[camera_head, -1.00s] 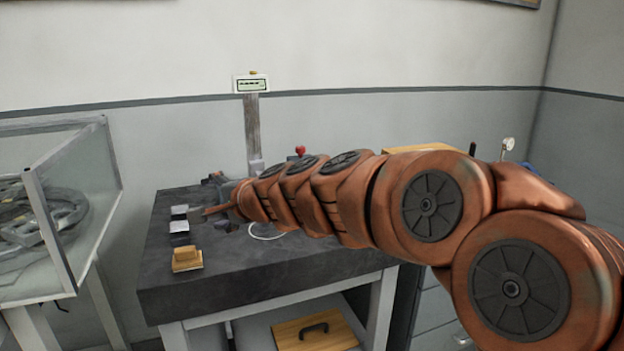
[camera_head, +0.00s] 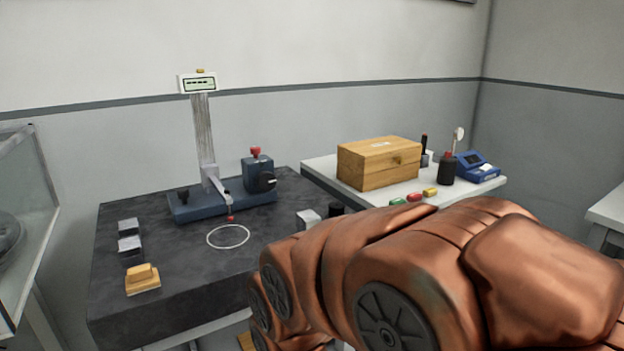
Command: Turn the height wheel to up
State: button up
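A height gauge stands on the dark stone table (camera_head: 190,285). It has a blue base (camera_head: 205,207), a grey upright column (camera_head: 203,130) and a small display (camera_head: 198,84) at the top. A blue block at its right carries a black round wheel (camera_head: 267,181) on its side and a red knob (camera_head: 256,151) on top. I take the black wheel to be the height wheel; its label cannot be read. A probe arm with a red tip (camera_head: 230,218) hangs low over the table. My copper arm fills the lower right, and my gripper is out of view.
Grey blocks (camera_head: 129,244) and a yellow-tan block (camera_head: 142,277) sit at the table's left. A white ring (camera_head: 228,236) lies or is marked in front of the gauge. A wooden box (camera_head: 378,163) and a blue device (camera_head: 476,166) stand on the white side table.

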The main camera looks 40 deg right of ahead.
aim_at(265, 181)
jog(key=z, duration=0.9)
jog(key=k, duration=0.9)
jog(key=u, duration=0.9)
jog(key=i, duration=0.5)
